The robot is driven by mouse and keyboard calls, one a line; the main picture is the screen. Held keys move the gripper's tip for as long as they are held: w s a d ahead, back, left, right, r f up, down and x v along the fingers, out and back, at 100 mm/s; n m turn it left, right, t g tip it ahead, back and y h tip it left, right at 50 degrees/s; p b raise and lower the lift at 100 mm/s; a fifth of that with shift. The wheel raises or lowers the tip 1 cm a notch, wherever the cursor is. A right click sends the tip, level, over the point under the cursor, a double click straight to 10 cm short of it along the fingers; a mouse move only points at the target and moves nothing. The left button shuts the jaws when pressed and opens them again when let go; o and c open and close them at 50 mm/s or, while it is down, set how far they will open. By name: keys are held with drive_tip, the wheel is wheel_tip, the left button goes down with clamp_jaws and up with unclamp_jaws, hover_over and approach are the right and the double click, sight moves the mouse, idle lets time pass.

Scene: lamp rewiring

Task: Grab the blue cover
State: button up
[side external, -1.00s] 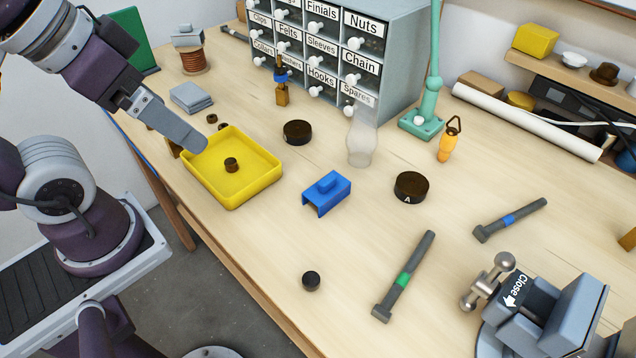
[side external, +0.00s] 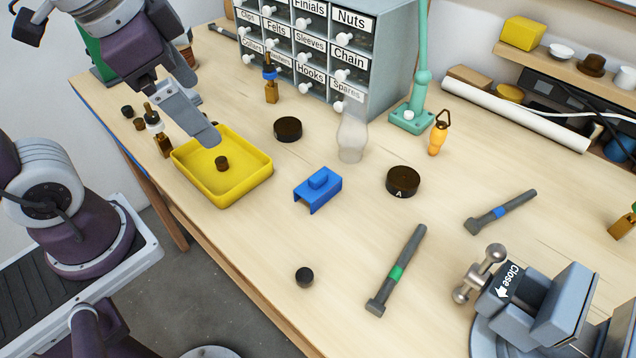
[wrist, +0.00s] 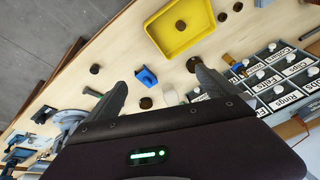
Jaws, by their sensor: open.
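In the side view my gripper (side external: 205,135) hangs above the back of the yellow tray, up and to the left of the cover. Only one finger shows clearly there.
The yellow tray (side external: 258,180) holds a small dark knob (side external: 222,163). Near the cover stand a clear glass chimney (side external: 352,140), dark discs (side external: 403,182) (side external: 288,129) and a green-banded tool (side external: 398,270). A drawer cabinet (side external: 385,75) stands behind; a vise (side external: 540,300) is front right. Bench around the cover is clear.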

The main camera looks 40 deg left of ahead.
drive_tip(key=w+d+f+m+g, duration=0.2)
drive_tip(key=w+d+f+m, duration=0.25)
drive_tip(key=w+m, duration=0.3)
drive_tip(key=m+g, duration=0.2)
drive_tip(key=m, duration=0.3)
hover_over(318, 175)
drive_tip(key=shift+n, duration=0.25)
drive_tip(key=f, duration=0.3)
drive_tip(key=s+f, duration=0.1)
drive_tip(key=f, duration=0.1)
drive_tip(key=shift+w+d+f+m, duration=0.25)
drive_tip(key=shift+d+f+m, duration=0.15)
drive_tip(key=shift+f, duration=0.25)
drive_tip(key=shift+w+d+f+m, duration=0.25)
drive_tip(key=shift+f+m, duration=0.15)
drive_tip(key=shift+f, duration=0.2)
drive_tip(key=f, duration=0.3)
drive_tip(key=a+f, duration=0.1)
drive_tip(key=f, duration=0.2)
drive_tip(key=shift+a+f, duration=0.15)
drive_tip(key=shift+f, duration=0.2)
drive_tip(key=c, duration=1.5)
